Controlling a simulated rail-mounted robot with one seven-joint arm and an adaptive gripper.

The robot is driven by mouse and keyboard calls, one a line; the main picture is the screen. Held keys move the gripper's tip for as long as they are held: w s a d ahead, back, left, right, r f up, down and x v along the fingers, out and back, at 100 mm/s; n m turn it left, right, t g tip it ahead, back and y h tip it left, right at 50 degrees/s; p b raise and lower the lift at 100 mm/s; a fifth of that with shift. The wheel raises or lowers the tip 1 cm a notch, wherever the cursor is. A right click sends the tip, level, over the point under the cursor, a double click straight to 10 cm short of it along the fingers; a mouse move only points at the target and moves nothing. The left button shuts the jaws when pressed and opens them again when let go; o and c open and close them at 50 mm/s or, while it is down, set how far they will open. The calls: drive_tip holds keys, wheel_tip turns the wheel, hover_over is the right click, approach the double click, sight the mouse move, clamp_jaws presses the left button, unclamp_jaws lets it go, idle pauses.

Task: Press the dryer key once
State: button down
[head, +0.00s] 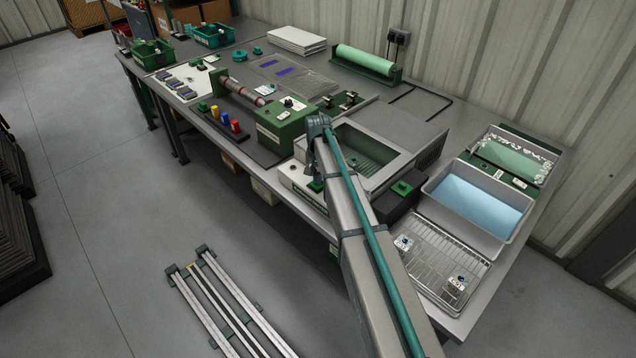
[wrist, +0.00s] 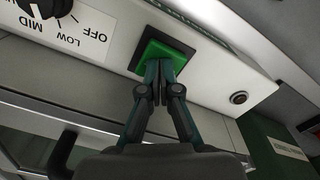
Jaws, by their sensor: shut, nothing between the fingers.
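The green square key (wrist: 165,52) sits in a dark bezel on a pale front panel in the wrist view. My gripper (wrist: 160,72) is shut and empty, with its fingertips at the key's lower edge. The fingertips overlap the key in the picture; I cannot tell whether they touch it or whether it is pushed in. In the head view, the grey dryer box (head: 407,157) stands with a recessed green interior, and my arm covers part of its front.
A black dial (wrist: 45,6) marked OFF, LOW and MID is left of the key, and a small round button (wrist: 239,97) is to its right. A green machine (head: 283,126) stands left of the dryer; a blue-filled tray (head: 429,189) and a wire rack (head: 432,262) lie to the right.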

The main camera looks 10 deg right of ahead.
drive_tip(key=shift+f, duration=0.2)
drive_tip(key=shift+r, duration=0.1)
wheel_tip(320, 180, up, 16)
drive_tip(key=p, duration=0.7)
drive_tip(key=shift+p, duration=0.35)
idle(0.5)
drive_tip(key=s+f+n+g+b, duration=0.25)
drive_tip(key=s+f+n, duration=0.25)
drive_tip(key=s+f, duration=2.4)
drive_tip(key=s+f+g+b, duration=0.1)
drive_tip(key=s+f, duration=0.4)
drive_tip(key=s, duration=0.5)
drive_tip(key=s+f+g+b, duration=0.2)
drive_tip(key=s+f, duration=0.3)
drive_tip(key=s, duration=0.6)
drive_tip(key=s+f+g+b, duration=0.1)
drive_tip(key=s+f, duration=0.4)
drive_tip(key=s, duration=0.5)
drive_tip(key=shift+s+b, duration=0.15)
drive_tip(key=shift+b, duration=0.3)
